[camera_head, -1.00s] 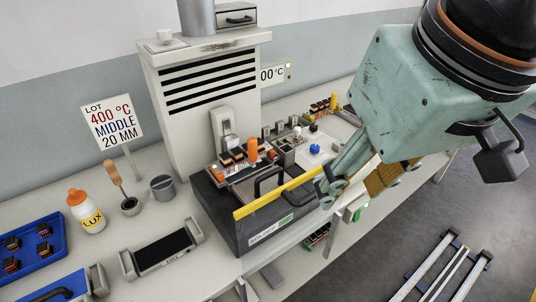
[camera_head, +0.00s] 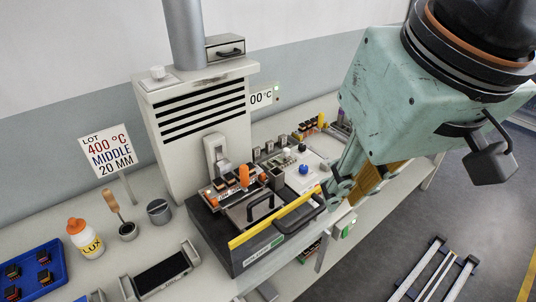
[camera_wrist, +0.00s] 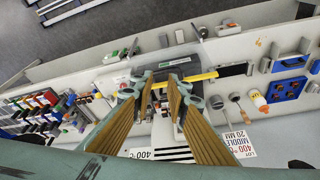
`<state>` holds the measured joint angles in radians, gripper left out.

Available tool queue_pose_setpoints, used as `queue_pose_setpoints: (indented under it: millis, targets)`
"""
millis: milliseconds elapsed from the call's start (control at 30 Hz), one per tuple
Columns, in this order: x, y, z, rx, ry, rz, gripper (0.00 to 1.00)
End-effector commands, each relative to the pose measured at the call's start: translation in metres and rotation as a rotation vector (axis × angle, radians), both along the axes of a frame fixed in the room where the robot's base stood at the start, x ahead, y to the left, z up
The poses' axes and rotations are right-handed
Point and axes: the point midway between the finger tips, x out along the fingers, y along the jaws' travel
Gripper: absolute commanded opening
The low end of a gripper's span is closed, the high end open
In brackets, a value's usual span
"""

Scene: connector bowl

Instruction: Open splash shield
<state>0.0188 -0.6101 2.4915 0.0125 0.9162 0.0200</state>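The soldering machine (camera_head: 212,238) stands on the bench with a yellow bar (camera_head: 272,222) along its front top edge, which looks like the splash shield's edge. My gripper (camera_head: 334,190) is at the bar's right end. In the wrist view my gripper (camera_wrist: 165,88) has its fingers apart, with the yellow bar (camera_wrist: 200,77) crossing beyond them. Nothing is seen held. Whether a finger touches the bar or handle I cannot tell.
A tall vented housing (camera_head: 200,120) stands behind the machine. A second black handle (camera_head: 262,203) stands on its top. A flux bottle (camera_head: 84,238), a grey cup (camera_head: 159,211) and a blue tray (camera_head: 35,268) are to the left.

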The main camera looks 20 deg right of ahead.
Motion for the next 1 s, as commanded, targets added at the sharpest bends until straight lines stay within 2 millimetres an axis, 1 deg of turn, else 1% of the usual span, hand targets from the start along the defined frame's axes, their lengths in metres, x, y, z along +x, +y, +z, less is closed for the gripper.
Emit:
queue_pose_setpoints:
  millis: [33,100,400,600,800,1000]
  targets:
    - [0.000,0.000,0.012,0.002,0.002,-0.006,0.15]
    - [0.000,-0.001,0.020,0.006,0.005,-0.014,0.15]
    - [0.001,-0.002,0.055,0.028,0.032,-0.061,0.15]
    - [0.004,-0.004,0.074,0.052,0.075,-0.114,0.15]
    - [0.010,-0.007,0.088,0.088,0.149,-0.193,0.15]
    - [0.016,-0.009,0.089,0.127,0.232,-0.276,0.15]
